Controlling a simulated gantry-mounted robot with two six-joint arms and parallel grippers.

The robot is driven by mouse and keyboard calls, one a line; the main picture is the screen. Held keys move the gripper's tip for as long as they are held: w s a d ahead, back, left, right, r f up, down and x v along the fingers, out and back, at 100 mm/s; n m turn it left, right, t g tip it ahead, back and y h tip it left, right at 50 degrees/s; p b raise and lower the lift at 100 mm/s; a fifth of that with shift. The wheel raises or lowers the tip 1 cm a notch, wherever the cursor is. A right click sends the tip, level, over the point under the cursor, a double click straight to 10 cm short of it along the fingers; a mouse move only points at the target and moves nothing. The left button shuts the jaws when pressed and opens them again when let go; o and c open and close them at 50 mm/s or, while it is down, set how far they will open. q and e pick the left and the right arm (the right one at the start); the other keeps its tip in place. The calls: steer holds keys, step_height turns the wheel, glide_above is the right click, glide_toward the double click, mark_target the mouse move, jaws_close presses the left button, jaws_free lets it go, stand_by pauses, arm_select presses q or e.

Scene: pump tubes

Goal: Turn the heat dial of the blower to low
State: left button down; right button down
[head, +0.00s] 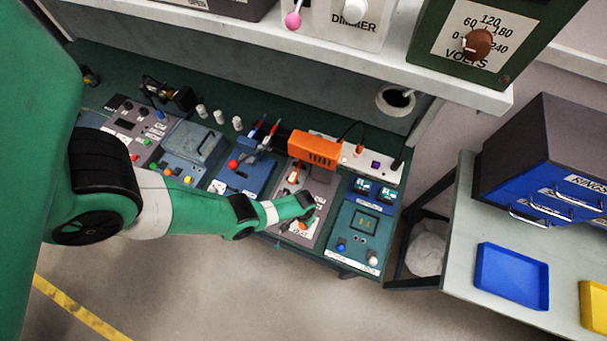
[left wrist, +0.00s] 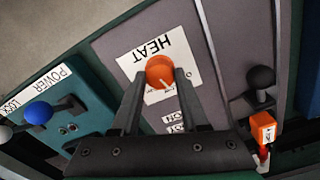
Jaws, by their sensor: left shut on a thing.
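The heat dial (left wrist: 160,71) is a round orange knob with a pale pointer line, on a white plate (left wrist: 133,62) marked HEAT that appears upside down in the left wrist view. The line points toward the lower right there; the small setting marks are too small or covered to read surely. My left gripper (left wrist: 159,76) has one finger on each side of the dial and is shut on it. In the head view my left gripper (head: 300,222) is over the front of the grey blower panel (head: 322,198), and the arm hides part of it. My right gripper is not in view.
A teal panel (head: 359,222) with blue and white knobs stands right of the blower panel, and a blue panel (head: 242,177) stands left. A black-knobbed lever (left wrist: 260,82) and an orange part (left wrist: 263,128) are close by. A shelf (head: 400,62) overhangs behind.

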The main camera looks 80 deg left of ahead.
arm_select(q)
steer(key=shift+m, duration=1.2)
steer(key=shift+c, duration=2.1)
jaws_free()
